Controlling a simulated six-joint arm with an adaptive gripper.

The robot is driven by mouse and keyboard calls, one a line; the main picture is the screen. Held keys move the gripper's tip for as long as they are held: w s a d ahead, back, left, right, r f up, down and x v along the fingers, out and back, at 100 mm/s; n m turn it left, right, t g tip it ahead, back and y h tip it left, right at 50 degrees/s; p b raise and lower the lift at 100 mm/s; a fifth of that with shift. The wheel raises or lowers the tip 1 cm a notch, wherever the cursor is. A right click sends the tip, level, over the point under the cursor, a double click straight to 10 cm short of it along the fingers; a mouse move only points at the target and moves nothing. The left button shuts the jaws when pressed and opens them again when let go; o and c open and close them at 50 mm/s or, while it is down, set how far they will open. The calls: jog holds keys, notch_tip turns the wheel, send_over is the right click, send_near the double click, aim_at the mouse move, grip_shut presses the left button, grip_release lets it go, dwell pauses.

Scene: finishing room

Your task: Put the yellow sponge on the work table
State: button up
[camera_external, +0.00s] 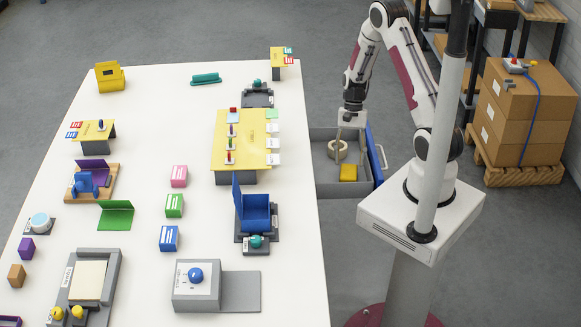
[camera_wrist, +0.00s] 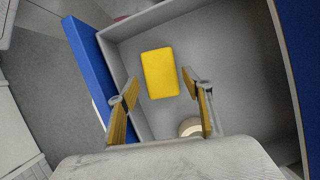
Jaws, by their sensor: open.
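The yellow sponge (camera_external: 348,173) lies flat in a grey open drawer (camera_external: 325,187) with a blue front, at the right side of the white work table (camera_external: 150,150). In the wrist view the sponge (camera_wrist: 160,73) rests on the drawer floor, ahead of my gripper's fingertips. My gripper (camera_external: 350,132) is above the drawer, pointing down, open and empty. In the wrist view its two fingers (camera_wrist: 158,88) are spread apart and do not touch the sponge.
A roll of tape (camera_external: 338,150) lies in the drawer beside the sponge; part of it shows in the wrist view (camera_wrist: 190,127). The drawer walls stand around both. The table holds a yellow stand (camera_external: 240,135), a blue box (camera_external: 255,212) and several small blocks, with bare white areas between.

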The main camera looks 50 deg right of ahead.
aim_at(349, 171)
jog(key=shift+x, duration=2.6)
jog(key=shift+w+d+f, duration=0.1)
jog(key=shift+d+f, duration=0.05)
jog(key=shift+f, duration=0.1)
jog(key=c, duration=0.7)
jog(key=shift+o, duration=0.2)
jog(key=shift+r, duration=5.2)
